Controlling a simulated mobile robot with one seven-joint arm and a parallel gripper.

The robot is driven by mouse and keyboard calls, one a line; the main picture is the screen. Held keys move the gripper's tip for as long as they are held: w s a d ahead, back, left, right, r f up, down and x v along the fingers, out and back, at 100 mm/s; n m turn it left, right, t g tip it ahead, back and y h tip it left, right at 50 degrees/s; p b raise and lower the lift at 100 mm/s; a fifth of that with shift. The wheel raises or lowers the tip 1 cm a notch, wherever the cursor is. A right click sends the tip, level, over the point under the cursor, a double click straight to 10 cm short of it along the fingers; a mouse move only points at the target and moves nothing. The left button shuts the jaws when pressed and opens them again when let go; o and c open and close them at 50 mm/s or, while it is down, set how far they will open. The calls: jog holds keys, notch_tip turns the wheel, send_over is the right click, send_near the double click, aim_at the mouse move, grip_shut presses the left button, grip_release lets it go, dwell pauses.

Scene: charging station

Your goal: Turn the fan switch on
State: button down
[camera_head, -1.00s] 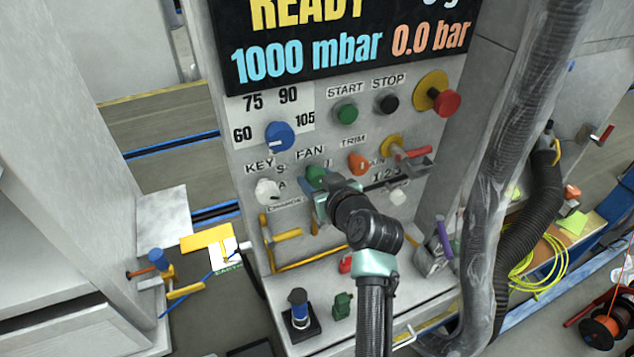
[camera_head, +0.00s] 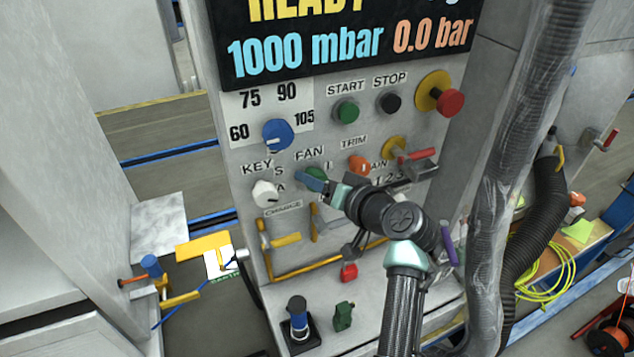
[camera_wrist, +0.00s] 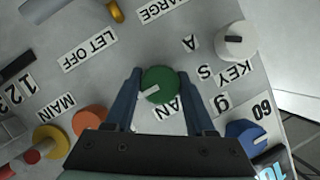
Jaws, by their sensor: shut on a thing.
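The fan switch is a green round knob (camera_head: 316,173) under the FAN label on the grey panel, partly hidden by my gripper in the head view. My gripper (camera_head: 314,181) reaches it from the lower right, with blue fingers. In the wrist view the green knob (camera_wrist: 161,84) sits between the two fingers of my gripper (camera_wrist: 160,76), which is shut on it. A white pointer mark on the knob points to the lower left in that view. The FAN label (camera_wrist: 167,109) is partly covered by the gripper.
Close around the switch are a white KEY knob (camera_head: 266,193), a blue dial (camera_head: 278,135), an orange TRIM knob (camera_head: 358,165) and a red-handled lever (camera_head: 412,154). Green START (camera_head: 347,110) and black STOP (camera_head: 389,102) buttons sit above. A thick hose (camera_head: 505,160) hangs at the right.

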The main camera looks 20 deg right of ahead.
jog(key=shift+f, duration=0.1)
dwell(0.3)
jog(key=shift+c, duration=1.3)
grip_release()
jog(key=b+v, duration=0.1)
jog(key=v, duration=1.2)
jog(key=w+a+r+n+t+h, duration=0.1)
jog(key=w+a+r+t+h, duration=0.3)
jog(key=r, duration=0.7)
jog(key=a+r+n+t+y, duration=0.1)
jog(key=a+r+n, duration=0.1)
jog(key=a+r, duration=0.65)
jog(key=s+a+r+t, duration=0.2)
jog(key=s+a+r, duration=0.1)
jog(key=r, duration=0.4)
jog(key=s+a+r+t, duration=0.3)
jog(key=s+r, duration=0.3)
jog(key=r, duration=0.1)
jog(key=s+a+r+n+t, duration=0.1)
jog(key=s+a+r+t, duration=0.2)
jog(key=r, duration=0.5)
jog(key=shift+s+a+h+p, duration=0.3)
jog(key=shift+s+a+h, duration=0.1)
jog(key=shift+s, duration=0.45)
